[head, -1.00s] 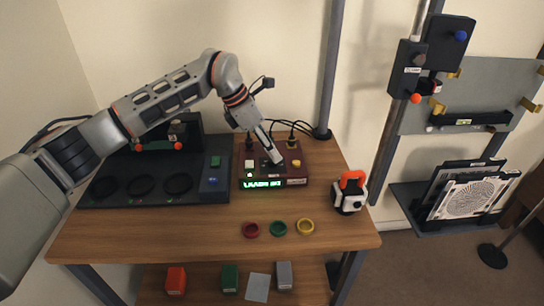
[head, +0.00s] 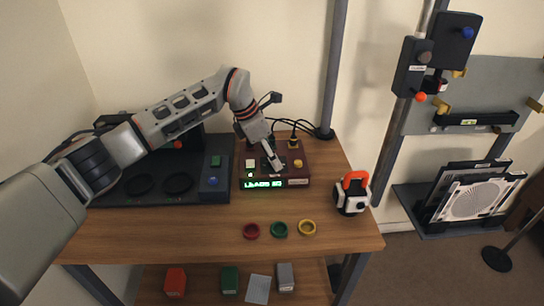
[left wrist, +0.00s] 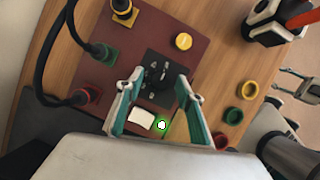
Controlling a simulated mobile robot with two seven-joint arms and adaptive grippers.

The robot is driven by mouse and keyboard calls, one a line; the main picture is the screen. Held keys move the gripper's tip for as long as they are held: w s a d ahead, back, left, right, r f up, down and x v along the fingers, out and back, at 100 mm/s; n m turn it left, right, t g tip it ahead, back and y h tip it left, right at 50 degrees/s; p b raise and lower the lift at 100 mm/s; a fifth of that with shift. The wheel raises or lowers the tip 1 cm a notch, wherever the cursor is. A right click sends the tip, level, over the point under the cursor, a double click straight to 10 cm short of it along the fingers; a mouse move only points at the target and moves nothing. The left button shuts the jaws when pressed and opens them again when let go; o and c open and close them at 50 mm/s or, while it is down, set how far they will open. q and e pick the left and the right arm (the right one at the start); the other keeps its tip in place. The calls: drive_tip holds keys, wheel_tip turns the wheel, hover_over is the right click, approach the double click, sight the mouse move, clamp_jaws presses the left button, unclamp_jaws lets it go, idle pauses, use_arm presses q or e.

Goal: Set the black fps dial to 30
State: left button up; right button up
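The maroon control box (head: 296,148) stands on the wooden table with a lit green display (head: 262,184). Its small text is too blurred to read surely. In the left wrist view the black dial (left wrist: 156,76) sits on a dark square plate with pale marks on the box (left wrist: 128,38). My left gripper (head: 277,166) points down over the plate and hides the dial in the head view. In the left wrist view its fingers (left wrist: 160,78) are apart, on either side of the dial, with no clear contact. My right gripper (left wrist: 288,84) shows at the right edge there, fingers apart and empty.
A yellow button (left wrist: 183,41), a white button (left wrist: 141,119) and a green-lit button (left wrist: 161,125) surround the dial plate. Black cables plug in behind. Red, green and yellow rings (head: 307,227) lie in front; an orange-handled device (head: 352,193) stands right. A dark tray (head: 120,199) is at left.

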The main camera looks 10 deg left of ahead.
use_arm(q)
drive_tip(key=shift+c, duration=1.1)
clamp_jaws()
use_arm(e)
drive_tip(key=shift+w, duration=0.25)
use_arm(q)
drive_tip(key=shift+r, duration=0.1)
use_arm(e)
drive_tip(key=shift+r, duration=0.1)
